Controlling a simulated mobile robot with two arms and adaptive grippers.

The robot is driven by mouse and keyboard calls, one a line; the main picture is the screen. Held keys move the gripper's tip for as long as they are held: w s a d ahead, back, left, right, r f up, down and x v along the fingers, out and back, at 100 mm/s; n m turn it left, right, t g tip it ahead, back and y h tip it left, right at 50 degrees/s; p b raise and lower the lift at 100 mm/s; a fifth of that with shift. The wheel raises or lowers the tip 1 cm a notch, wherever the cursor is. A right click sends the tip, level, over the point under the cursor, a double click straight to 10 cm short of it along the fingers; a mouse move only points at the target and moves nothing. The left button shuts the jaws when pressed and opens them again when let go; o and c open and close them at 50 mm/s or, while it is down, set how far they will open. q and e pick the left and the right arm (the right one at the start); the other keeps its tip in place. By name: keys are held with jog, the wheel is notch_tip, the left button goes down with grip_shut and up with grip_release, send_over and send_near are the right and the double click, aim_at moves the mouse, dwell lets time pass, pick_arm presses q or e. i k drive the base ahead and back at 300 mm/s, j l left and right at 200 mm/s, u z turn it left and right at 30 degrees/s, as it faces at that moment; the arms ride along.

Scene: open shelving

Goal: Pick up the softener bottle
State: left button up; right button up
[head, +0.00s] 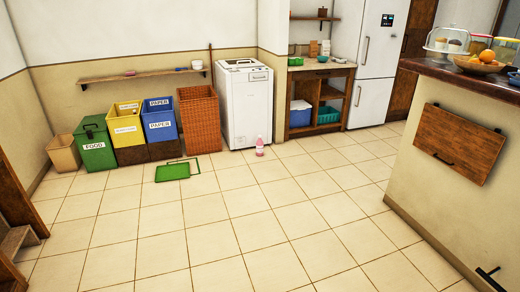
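A small pink bottle (259,146) with a pale cap stands upright on the tiled floor, in front of the white washing machine (246,104). It looks like the softener bottle, but its label is too small to read. Nothing covers it in the head view.
A green tray-like object (175,171) lies on the floor left of the bottle. Several bins, a wicker basket (200,121) and a wall shelf (143,78) line the back. A counter (440,160) stands at right. The tiled floor (215,235) in front is clear.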

aim_at(259, 143)
jog(key=i+u, duration=0.15)
jog(key=i, duration=4.7)
jog(key=i+z, duration=0.1)
jog(key=i, duration=0.4)
jog(key=i+j+z, duration=0.15)
jog(key=i, duration=0.3)
jog(key=i+j+z, duration=0.1)
jog(key=i, duration=0.35)
jog(key=i+j+z, duration=0.1)
jog(key=i+j, duration=0.15)
jog(key=i, duration=0.25)
